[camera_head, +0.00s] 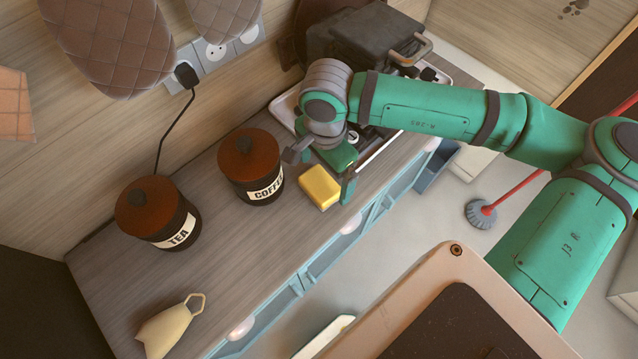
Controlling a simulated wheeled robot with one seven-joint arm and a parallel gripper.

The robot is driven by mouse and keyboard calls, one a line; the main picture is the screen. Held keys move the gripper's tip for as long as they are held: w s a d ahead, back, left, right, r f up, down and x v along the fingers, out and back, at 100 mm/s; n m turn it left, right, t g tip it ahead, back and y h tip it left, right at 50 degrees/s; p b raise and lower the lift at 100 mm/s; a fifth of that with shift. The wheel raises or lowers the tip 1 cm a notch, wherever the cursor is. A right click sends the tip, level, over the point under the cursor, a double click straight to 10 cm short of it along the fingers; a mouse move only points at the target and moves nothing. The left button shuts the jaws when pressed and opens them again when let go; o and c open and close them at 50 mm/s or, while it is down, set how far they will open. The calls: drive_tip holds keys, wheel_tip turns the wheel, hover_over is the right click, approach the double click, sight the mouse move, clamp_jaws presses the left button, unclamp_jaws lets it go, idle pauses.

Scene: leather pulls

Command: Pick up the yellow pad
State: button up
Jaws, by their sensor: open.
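The yellow pad (319,188) lies on the grey wooden counter (240,235), near its front edge and just right of the coffee canister. My gripper (321,172) is open at the pad. One finger shows at the pad's upper left, beside the canister, and the green finger shows at its right side. I cannot tell whether either finger touches the pad. The pad's far side is partly hidden by my gripper.
The coffee canister (251,165) stands close to the left finger. The tea canister (158,211) stands further left. A tray (286,108) with dark items lies behind my gripper. The counter between canisters and jug is clear.

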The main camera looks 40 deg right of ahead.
sight(322, 182)
drive_tip(key=shift+w+f, duration=0.2)
drive_tip(key=shift+f, duration=1.3)
drive_tip(key=shift+w+f, duration=0.2)
drive_tip(key=shift+f, duration=1.25)
drive_tip(key=c, duration=1.1)
